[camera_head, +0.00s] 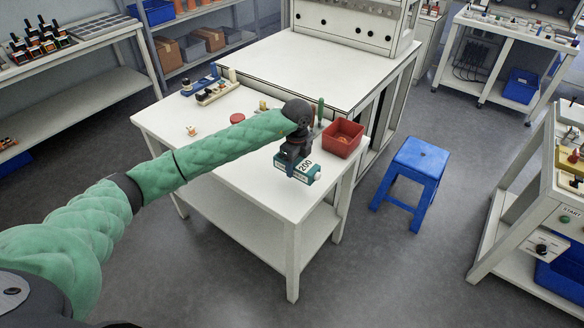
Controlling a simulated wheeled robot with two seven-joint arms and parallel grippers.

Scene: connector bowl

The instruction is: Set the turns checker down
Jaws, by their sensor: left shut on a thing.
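The turns checker appears to be a teal and white box (303,172) marked "200", near the front right corner of the white table (235,165). My left gripper (295,158) comes down on it from above and is shut on it. The gripper covers part of its top and back. I cannot tell whether its underside touches the tabletop. My right gripper is out of view.
A red bowl-like bin (343,139) stands just behind the checker. A green upright tool (320,110), a red round piece (237,118) and small parts are farther back. The table's front left is clear. A blue stool (420,157) stands at right.

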